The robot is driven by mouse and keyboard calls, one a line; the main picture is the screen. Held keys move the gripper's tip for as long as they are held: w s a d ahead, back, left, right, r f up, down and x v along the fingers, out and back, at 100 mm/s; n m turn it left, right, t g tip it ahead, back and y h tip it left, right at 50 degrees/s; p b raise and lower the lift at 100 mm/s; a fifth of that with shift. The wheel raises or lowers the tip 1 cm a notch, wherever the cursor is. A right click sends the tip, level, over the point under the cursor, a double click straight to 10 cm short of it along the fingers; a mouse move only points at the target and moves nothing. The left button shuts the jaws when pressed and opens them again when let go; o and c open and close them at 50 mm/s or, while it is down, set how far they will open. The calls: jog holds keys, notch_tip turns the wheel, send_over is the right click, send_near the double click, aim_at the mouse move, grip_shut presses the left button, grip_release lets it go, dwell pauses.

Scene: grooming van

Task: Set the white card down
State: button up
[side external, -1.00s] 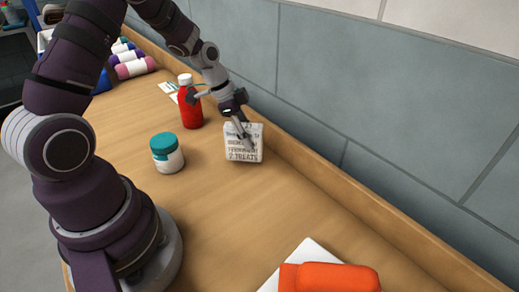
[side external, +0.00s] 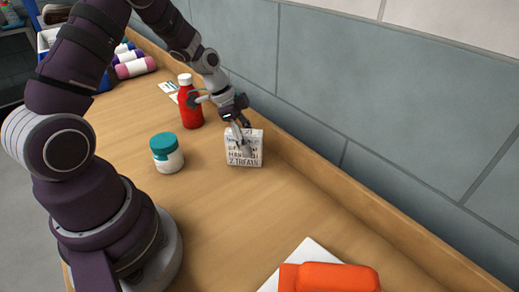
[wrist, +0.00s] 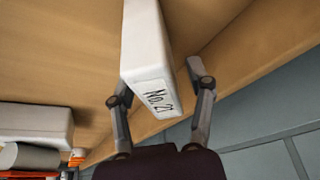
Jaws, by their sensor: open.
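The white card (side external: 232,155) is a thick white slab with dark printed lines, standing upright on the wooden counter in the side view. In the wrist view the card (wrist: 142,40) shows its narrow edge with a "No. 21" label. My gripper (side external: 243,142) is at the card's upper part, pointing down. In the wrist view my gripper's (wrist: 157,88) fingers lie one on each side of the card, with a visible gap at the right finger. The left fingertip is partly hidden behind the card.
A teal-lidded jar (side external: 167,153) stands left of the card, and a red bottle (side external: 190,104) with a white cap stands behind it. An orange object (side external: 330,278) lies on a white sheet (side external: 310,252) in front. The wall (side external: 340,90) runs along the right. Counter between card and sheet is clear.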

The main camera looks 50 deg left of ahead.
jog(key=v, duration=1.1)
jog(key=shift+r, duration=0.3)
jog(key=s+d+r+n+t+y, duration=0.2)
jog(key=s+d+r+n, duration=0.3)
jog(key=s+d+n, duration=0.4)
jog(key=shift+s+d+r+y, duration=0.2)
jog(key=shift+s+r+y, duration=0.15)
jog(key=shift+y, duration=0.25)
